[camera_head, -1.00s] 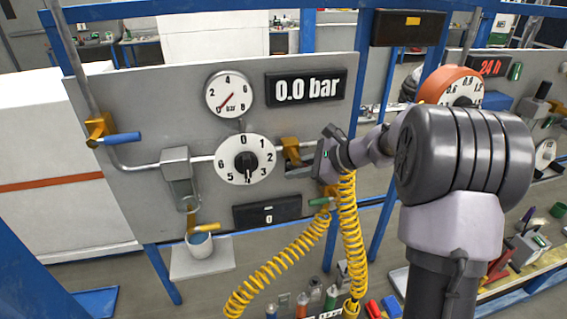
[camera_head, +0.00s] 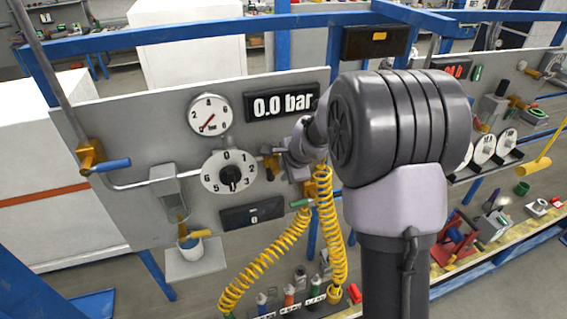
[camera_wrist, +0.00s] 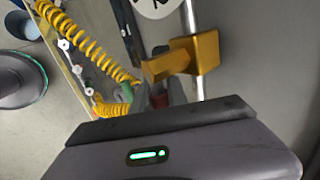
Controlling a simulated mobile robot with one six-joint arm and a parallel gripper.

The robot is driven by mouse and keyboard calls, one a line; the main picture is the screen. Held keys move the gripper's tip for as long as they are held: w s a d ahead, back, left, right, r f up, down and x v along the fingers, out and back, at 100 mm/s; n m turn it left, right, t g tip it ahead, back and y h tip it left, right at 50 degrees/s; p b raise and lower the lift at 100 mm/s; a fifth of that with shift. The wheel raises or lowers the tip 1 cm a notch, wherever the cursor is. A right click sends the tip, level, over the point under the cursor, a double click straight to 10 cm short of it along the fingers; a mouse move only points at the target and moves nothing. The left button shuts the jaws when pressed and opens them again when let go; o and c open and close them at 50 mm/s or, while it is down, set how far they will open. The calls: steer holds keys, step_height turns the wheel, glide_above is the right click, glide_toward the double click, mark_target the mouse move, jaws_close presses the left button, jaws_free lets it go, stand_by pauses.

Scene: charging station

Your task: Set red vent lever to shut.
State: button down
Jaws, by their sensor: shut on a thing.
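The red vent lever (camera_wrist: 158,101) shows only as a short piece of red in the wrist view, just beyond the edge of my gripper (camera_wrist: 165,90). Its brass-coloured valve body (camera_wrist: 200,52) sits on a pale pipe above it. In the head view the valve (camera_head: 271,166) is to the right of the numbered dial, and my gripper (camera_head: 298,157) is close against its right side. My gripper is shut on the red lever. Most of the lever and the fingertips are hidden, so the lever's exact angle is unclear.
A blue-handled valve (camera_head: 105,166) is at the panel's left. A round gauge (camera_head: 210,114) and a display reading 0.0 bar (camera_head: 282,102) are above the numbered dial (camera_head: 229,173). Yellow coiled hoses (camera_head: 265,265) hang below my gripper. A cup (camera_head: 194,247) stands on a small shelf.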

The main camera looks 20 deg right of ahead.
steer(key=shift+d+r+h+p, duration=0.15)
steer(key=shift+h+p, duration=0.25)
steer(key=shift+p, duration=0.25)
steer(key=c, duration=1.3)
jaws_free()
steer(key=shift+r, duration=0.1)
